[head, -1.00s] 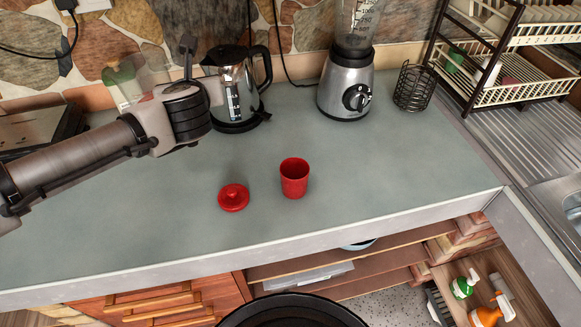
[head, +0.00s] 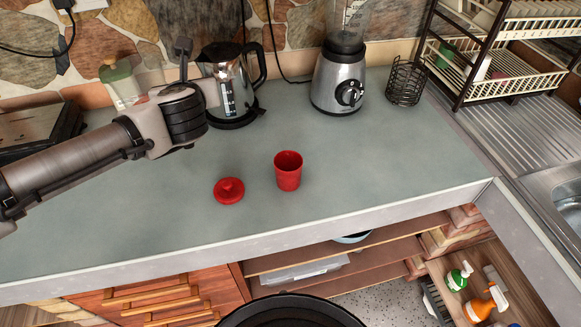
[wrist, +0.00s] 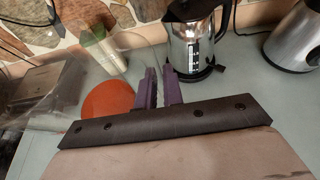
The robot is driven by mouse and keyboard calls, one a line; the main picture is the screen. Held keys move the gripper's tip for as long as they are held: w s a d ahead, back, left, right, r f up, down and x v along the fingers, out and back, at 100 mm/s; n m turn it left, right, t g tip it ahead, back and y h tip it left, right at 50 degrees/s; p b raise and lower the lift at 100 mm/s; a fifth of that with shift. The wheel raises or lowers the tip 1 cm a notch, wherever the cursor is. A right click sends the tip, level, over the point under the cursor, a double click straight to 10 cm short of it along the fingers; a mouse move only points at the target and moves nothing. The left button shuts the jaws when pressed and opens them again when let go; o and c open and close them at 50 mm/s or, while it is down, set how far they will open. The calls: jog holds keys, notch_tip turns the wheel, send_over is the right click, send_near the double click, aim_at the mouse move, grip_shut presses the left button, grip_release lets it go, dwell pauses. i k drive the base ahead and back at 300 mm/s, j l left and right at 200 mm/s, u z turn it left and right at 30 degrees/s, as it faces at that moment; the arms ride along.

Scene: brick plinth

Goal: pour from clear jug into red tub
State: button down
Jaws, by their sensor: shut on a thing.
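The red tub (head: 288,172) stands upright and uncovered on the grey-green counter in the head view. A red lid with a knob (head: 229,191) lies left of it. My gripper (head: 207,92) is behind and left of the tub, above the counter before the kettle; its fingers are mostly hidden there. In the wrist view, my purple fingers (wrist: 160,84) are close together, shut on a thin part that hardly shows. A faint see-through shape, seemingly the clear jug (wrist: 55,85), is left of them, with an orange-red round patch (wrist: 108,99) beside the fingers, perhaps its contents.
A kettle (head: 222,68) stands behind my gripper, with a blender (head: 338,80) and a black wire basket (head: 407,84) to its right. A clear container with a green top (head: 118,75) is at the back left. The counter front is clear around the tub.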

aim_at(288, 163)
jog(key=k+l, duration=0.2)
jog(key=k, duration=0.25)
jog(key=k+l, duration=0.2)
jog(key=k, duration=0.25)
